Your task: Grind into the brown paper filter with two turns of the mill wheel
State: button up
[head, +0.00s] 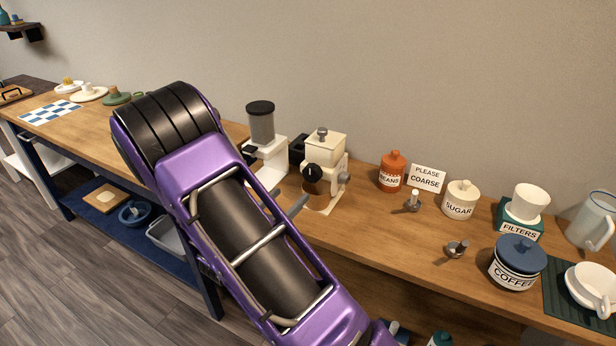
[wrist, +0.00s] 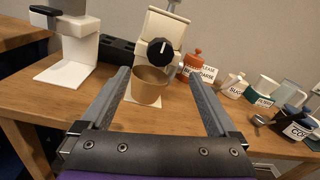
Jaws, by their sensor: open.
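The cream mill (head: 325,152) stands on the wooden counter with a black knob (wrist: 160,51) on its front. A grey metal part, possibly the mill wheel (head: 344,179), sticks out at its right side. The brown paper filter (wrist: 147,88) sits upright below the knob on the mill's pale base; it is partly visible in the head view (head: 315,187). My gripper (wrist: 160,74) is open and empty, with its fingers pointing toward the mill. In the wrist view the filter appears between the fingertips, and I cannot tell whether they touch it.
A white grinder with a dark hopper (head: 261,122) stands left of the mill. An orange beans jar (head: 392,172), a "PLEASE COARSE" sign (head: 427,178), a sugar jar (head: 461,200), a filters box (head: 518,218) and a coffee jar (head: 515,262) stand to the right.

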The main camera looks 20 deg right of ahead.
aim_at(310, 176)
jog(key=x, duration=1)
jog(key=shift+w+d, duration=0.1)
jog(key=shift+d, duration=0.05)
jog(key=c, duration=1.4)
jog(key=shift+f+m+b, duration=0.1)
jog(key=shift+m+b, duration=0.2)
